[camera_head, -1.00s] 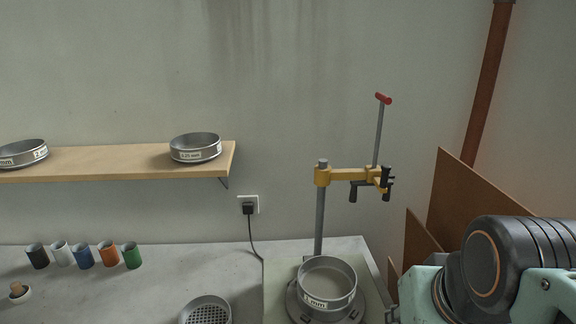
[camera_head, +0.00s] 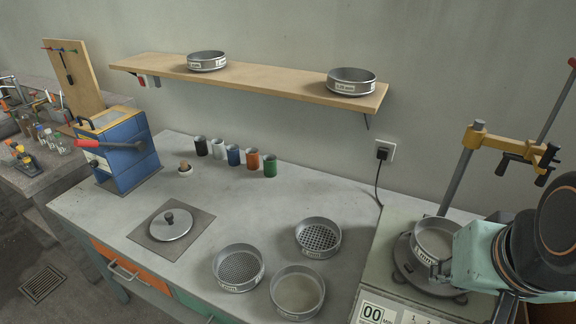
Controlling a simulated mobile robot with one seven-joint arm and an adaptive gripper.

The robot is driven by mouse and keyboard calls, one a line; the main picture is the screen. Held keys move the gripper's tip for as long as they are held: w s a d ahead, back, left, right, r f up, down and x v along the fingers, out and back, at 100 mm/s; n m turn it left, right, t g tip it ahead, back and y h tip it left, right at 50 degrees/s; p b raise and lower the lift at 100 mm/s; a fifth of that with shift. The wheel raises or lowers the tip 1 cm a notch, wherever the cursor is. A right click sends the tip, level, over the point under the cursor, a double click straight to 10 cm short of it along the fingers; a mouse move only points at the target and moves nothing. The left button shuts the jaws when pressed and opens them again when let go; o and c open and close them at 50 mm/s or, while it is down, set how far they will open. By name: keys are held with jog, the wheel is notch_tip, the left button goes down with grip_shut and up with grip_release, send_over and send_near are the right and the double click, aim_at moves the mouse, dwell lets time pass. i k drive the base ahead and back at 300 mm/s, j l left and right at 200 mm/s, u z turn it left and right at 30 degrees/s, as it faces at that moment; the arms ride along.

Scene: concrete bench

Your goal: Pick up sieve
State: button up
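Several round metal sieves are in view. One sieve (camera_head: 432,238) sits on the sieve shaker at the right, partly hidden by my arm. Three more stand on the bench: a fine-mesh sieve (camera_head: 238,266), a coarse perforated sieve (camera_head: 318,237) and a pale-bottomed sieve (camera_head: 297,292). Two sieves rest on the wall shelf, one toward the left (camera_head: 207,60) and one near the right end (camera_head: 351,81). My arm reaches in from the right edge beside the shaker. The fingertips of my gripper cannot be made out, so its hold on anything is unclear.
The shaker's post and yellow clamp arm (camera_head: 487,138) rise beside my arm. The concrete bench (camera_head: 320,186) is clear behind the sieves. A round lid (camera_head: 170,226), coloured cups (camera_head: 234,155) and a blue box (camera_head: 121,147) stand further left.

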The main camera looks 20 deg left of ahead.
aim_at(239, 268)
jog(key=u, duration=1.5)
jog(key=z, duration=1.75)
jog(key=u, duration=1.8)
jog(key=i+j+u, duration=0.3)
jog(key=i+j, duration=0.15)
